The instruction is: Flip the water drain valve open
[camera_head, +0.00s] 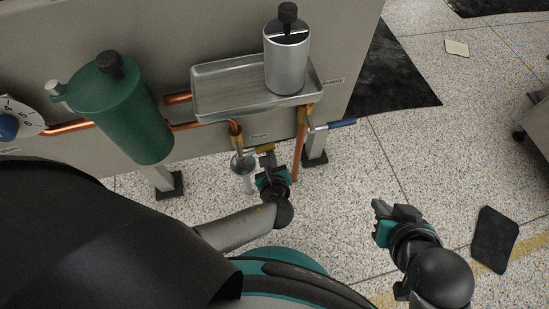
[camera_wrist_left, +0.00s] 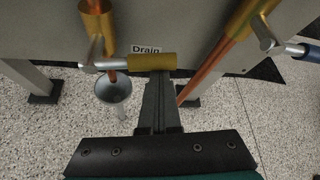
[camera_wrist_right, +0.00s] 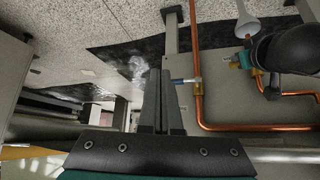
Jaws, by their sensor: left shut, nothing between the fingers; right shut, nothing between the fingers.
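The drain valve's yellow handle (camera_head: 264,149) sticks out sideways to the right from a vertical copper pipe under the panel. In the left wrist view the handle (camera_wrist_left: 152,62) lies level beside the "Drain" label (camera_wrist_left: 146,49), with the metal funnel (camera_wrist_left: 113,88) below the pipe outlet. My left gripper (camera_head: 267,162) is shut and empty. Its fingertips (camera_wrist_left: 160,76) are right at the handle, seemingly just below or against it; contact is unclear. My right gripper (camera_head: 380,207) is shut and empty, over the floor at the right, well away from the valve.
A blue-handled supply valve (camera_head: 341,123) sits right of the drain on another copper pipe (camera_head: 299,150). Above are a metal tray (camera_head: 222,98) with a silver canister (camera_head: 287,62) and a green tank (camera_head: 122,115).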

